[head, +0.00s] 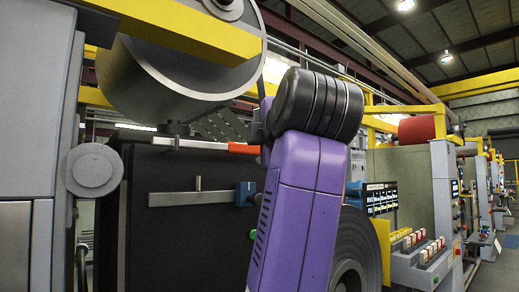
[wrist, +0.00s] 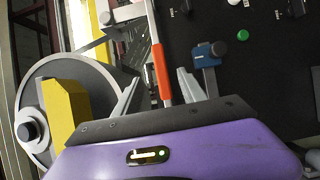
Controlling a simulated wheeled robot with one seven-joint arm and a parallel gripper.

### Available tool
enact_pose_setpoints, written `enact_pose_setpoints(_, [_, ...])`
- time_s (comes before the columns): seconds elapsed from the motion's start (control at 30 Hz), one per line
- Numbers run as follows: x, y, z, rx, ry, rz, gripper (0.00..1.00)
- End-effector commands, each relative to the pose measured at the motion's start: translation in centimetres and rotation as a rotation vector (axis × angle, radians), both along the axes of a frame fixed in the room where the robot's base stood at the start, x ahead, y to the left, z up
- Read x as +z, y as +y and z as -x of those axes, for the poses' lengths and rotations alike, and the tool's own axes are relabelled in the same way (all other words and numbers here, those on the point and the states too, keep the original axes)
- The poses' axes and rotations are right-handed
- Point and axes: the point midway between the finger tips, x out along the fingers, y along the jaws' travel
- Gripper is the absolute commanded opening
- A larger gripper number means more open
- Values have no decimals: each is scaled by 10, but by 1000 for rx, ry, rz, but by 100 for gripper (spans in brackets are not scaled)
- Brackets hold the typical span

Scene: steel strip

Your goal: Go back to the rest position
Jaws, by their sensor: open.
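My gripper (wrist: 160,76) is open in the wrist view, one grey finger on each side of an orange-red handle (wrist: 163,75). A gap shows between the handle and each finger; I cannot tell how far the handle is in depth. In the head view the orange-red handle (head: 243,148) lies level along the top of a black cabinet (head: 160,235), at the end of a light bar. My purple arm (head: 300,210) stands in front there, and my gripper's fingers are hidden behind it.
A blue clamp with a grey lever (head: 245,195) sits on the cabinet front, right of the handle in the wrist view (wrist: 207,52). A large steel roll (head: 160,80) and yellow beam (head: 185,30) hang above. A coil (head: 358,250) stands low behind my arm.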

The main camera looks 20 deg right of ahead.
Motion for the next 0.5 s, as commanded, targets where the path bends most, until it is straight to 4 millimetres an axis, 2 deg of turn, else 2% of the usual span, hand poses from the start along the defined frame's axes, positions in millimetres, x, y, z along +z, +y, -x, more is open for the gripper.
enact_pose_setpoints(0.2, [0,2,16,-1,-1,0,49])
enact_pose_setpoints(0.5, [0,2,17,-1,0,0,49])
